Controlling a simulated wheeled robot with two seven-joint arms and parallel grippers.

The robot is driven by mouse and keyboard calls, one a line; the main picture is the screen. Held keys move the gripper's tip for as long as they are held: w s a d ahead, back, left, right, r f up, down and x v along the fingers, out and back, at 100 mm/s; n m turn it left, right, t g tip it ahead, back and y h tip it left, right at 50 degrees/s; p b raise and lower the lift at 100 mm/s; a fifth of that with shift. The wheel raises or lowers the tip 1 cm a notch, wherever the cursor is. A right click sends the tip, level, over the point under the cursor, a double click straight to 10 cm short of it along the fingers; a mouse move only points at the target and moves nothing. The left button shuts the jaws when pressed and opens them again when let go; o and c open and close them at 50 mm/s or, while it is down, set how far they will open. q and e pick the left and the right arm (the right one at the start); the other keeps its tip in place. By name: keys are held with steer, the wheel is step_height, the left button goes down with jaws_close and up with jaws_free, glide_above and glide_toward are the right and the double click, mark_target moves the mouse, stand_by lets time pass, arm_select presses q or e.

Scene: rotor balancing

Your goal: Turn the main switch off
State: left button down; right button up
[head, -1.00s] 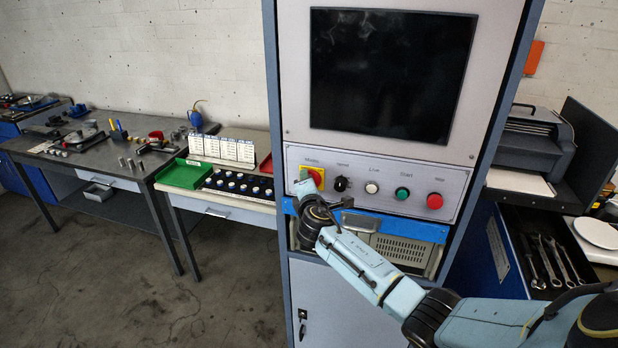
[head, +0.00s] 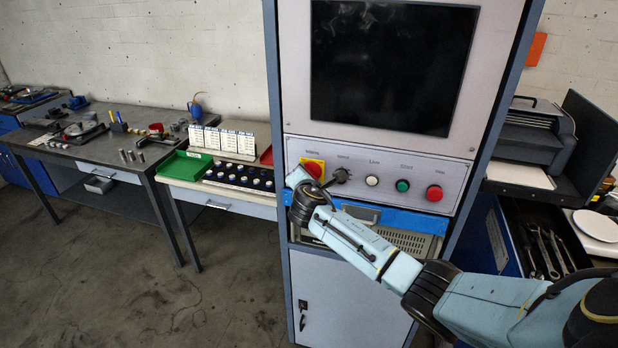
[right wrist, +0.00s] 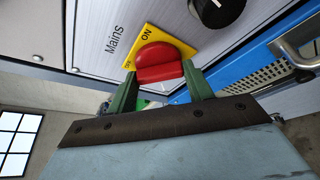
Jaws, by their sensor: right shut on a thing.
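The main switch is a red knob (right wrist: 160,60) on a yellow plate (right wrist: 180,45), with "Mains" printed beside it and "ON" on the plate. In the right wrist view, the two green fingers of my right gripper (right wrist: 162,86) sit on either side of the knob and are shut on it. In the head view the red knob (head: 313,168) shows at the left end of the button panel (head: 450,180). My right gripper (head: 298,178) reaches it from below and left, and its fingertips are hard to make out there. My left gripper is in neither view.
A black rotary knob (head: 341,175) is close to the right of the switch. White, green (head: 403,186) and red (head: 434,193) buttons follow. A blue strip (head: 400,219) with a handle lies just under the panel. A bench with a green tray (head: 187,166) stands left.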

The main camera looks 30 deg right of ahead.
steer(key=o, duration=1)
steer(key=shift+s, duration=0.1)
steer(key=b+v, duration=0.1)
steer(key=v, duration=1.2)
steer(key=shift+a, duration=0.15)
